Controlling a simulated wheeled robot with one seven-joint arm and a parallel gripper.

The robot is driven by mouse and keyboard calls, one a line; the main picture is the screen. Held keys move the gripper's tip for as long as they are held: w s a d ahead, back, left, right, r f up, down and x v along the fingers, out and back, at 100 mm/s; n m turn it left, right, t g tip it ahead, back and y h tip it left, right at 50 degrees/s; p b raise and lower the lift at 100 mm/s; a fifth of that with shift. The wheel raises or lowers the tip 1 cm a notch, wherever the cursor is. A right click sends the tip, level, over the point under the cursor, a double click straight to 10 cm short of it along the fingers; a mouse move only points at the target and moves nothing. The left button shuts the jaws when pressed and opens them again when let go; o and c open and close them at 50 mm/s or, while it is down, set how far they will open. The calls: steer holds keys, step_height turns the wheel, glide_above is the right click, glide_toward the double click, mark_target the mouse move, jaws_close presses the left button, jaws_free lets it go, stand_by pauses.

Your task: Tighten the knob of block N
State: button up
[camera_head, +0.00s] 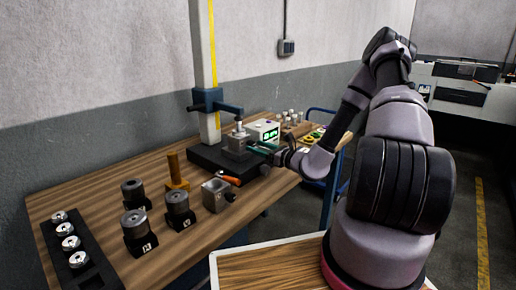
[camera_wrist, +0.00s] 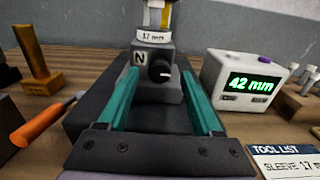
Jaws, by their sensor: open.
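Block N (camera_wrist: 140,60) is a grey block with a white N on a dark plate and a dark round knob (camera_wrist: 160,70) with a pale mark on its front. A "17 mm" label shows above it. In the head view the block (camera_head: 237,143) stands on a black base under a stand's arm. My gripper (camera_wrist: 160,78) is open, its two teal fingers pointing at the block, one to each side of the knob, nothing between them. In the head view my gripper (camera_head: 262,149) is at the block's right; the knob is not clear there.
A display box (camera_wrist: 242,82) reading 42 mm stands right of the block. A tool list card (camera_wrist: 285,160) lies in front of it. An orange-handled tool (camera_wrist: 40,124) and a brass-coloured post (camera_wrist: 35,60) are at left. Several dark holders with cylinders (camera_head: 135,220) stand on the table.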

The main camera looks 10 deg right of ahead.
steer(key=shift+w+a, duration=0.1)
jaws_close()
